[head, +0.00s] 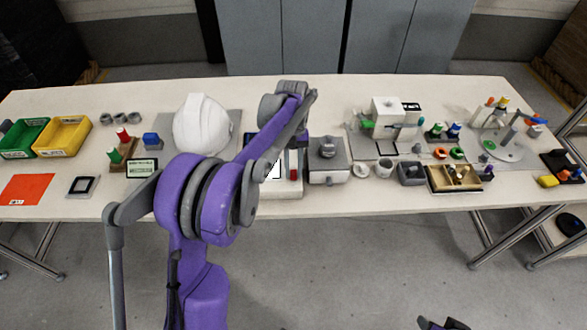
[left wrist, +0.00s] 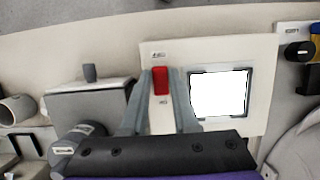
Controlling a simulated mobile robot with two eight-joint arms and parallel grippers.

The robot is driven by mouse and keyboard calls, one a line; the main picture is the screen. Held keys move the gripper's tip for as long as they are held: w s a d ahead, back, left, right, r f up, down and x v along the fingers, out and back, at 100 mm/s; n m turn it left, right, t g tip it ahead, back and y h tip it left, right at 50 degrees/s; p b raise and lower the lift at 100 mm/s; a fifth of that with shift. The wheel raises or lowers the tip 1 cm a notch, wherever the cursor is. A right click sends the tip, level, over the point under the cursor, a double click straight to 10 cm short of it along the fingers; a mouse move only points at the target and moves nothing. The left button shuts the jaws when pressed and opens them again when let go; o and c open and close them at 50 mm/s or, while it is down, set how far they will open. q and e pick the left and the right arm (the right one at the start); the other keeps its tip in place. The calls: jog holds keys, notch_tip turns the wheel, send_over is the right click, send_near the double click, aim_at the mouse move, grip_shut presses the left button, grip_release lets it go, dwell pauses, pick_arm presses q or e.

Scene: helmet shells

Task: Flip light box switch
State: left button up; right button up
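The light box is a white panel partly hidden behind my left arm in the head view (head: 283,191); in the left wrist view the light box (left wrist: 213,52) shows plainly. Its square window (left wrist: 220,93) is bright white. The red switch (left wrist: 161,82) sits beside the window, between small printed labels. My left gripper (left wrist: 161,72) has its two grey fingers on either side of the switch, with nothing visibly gripped; contact cannot be told. A dark part at the bottom edge of the head view (head: 445,324) looks like my right gripper, mostly cut off.
A grey box with a knob (head: 327,160) stands right beside the light box. A white helmet shell (head: 202,125) is to the left. Yellow (head: 63,136) and green (head: 22,138) bins are at far left. Several fixtures and small parts fill the table's right side.

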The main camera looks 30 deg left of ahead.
pick_arm(q)
jog(key=shift+o, duration=0.3)
jog(key=v, duration=1.1)
jog(key=shift+p, duration=0.45)
jog(key=shift+s+f, duration=0.1)
jog(key=s+d+r+m+t+y+p, duration=0.1)
jog(key=s+d+r+m+t, duration=0.2)
jog(key=s+d, duration=0.55)
jog(key=s+d+f+m+t, duration=0.1)
jog(key=s+f+t, duration=0.1)
jog(key=s+f, duration=0.2)
jog(key=s+d+f+m+t+p, duration=0.1)
jog(key=s+d+f+m+t, duration=0.1)
jog(key=s, duration=0.9)
notch_tip(320, 180, down, 3)
jog(key=shift+s+d+r+t+y+p, duration=0.2)
jog(key=shift+d+t+y+p, duration=0.15)
jog(key=shift+t, duration=0.35)
